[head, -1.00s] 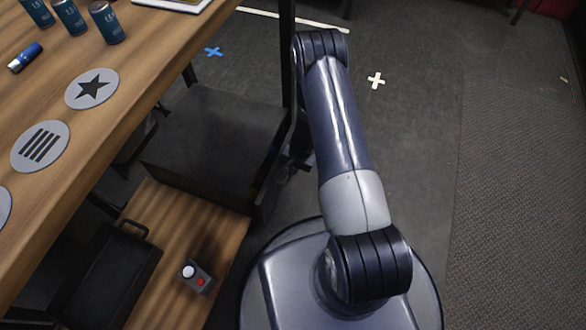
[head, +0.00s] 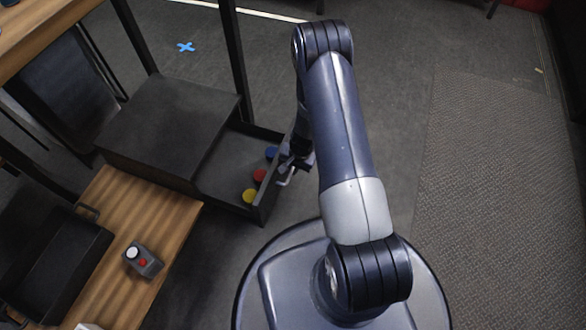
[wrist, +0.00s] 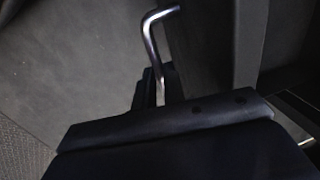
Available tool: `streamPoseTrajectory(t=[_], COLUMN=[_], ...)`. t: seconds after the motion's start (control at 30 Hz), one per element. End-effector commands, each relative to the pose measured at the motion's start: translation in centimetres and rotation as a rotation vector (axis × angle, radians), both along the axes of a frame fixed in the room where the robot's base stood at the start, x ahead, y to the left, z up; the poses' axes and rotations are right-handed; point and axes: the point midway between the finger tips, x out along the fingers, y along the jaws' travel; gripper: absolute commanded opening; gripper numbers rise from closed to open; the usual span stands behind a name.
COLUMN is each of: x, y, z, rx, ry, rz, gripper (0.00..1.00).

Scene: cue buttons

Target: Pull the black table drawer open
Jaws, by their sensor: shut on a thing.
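The black table drawer (head: 218,178) stands pulled out of its black cabinet (head: 160,125) in the head view. A yellow button (head: 250,196), a red button (head: 260,175) and a blue button (head: 271,153) show inside it near its front. My gripper (head: 289,172) is at the drawer's front, shut on the silver handle, partly hidden by my arm. In the wrist view the bent metal handle (wrist: 152,45) rises beside a dark finger, and the dark gripper body fills the lower part. The grip itself is mostly hidden there.
A wooden bench (head: 150,215) left of the drawer holds a small box (head: 142,260) with a white and a red button. A black case (head: 45,265) is further left. Table legs stand behind the cabinet. Floor to the right is clear.

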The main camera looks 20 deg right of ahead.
Motion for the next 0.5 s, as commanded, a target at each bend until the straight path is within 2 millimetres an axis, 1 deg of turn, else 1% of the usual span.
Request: streamPoseTrajectory(t=[0.37, 0.4, 0.5], x=[-0.10, -0.11, -0.09], y=[0.03, 0.04, 0.03], z=[0.00, 0.00, 0.01], rx=[0.001, 0.001, 0.001], ry=[0.003, 0.003, 0.003], rz=[0.001, 0.001, 0.001], gripper=[0.00, 0.13, 0.21])
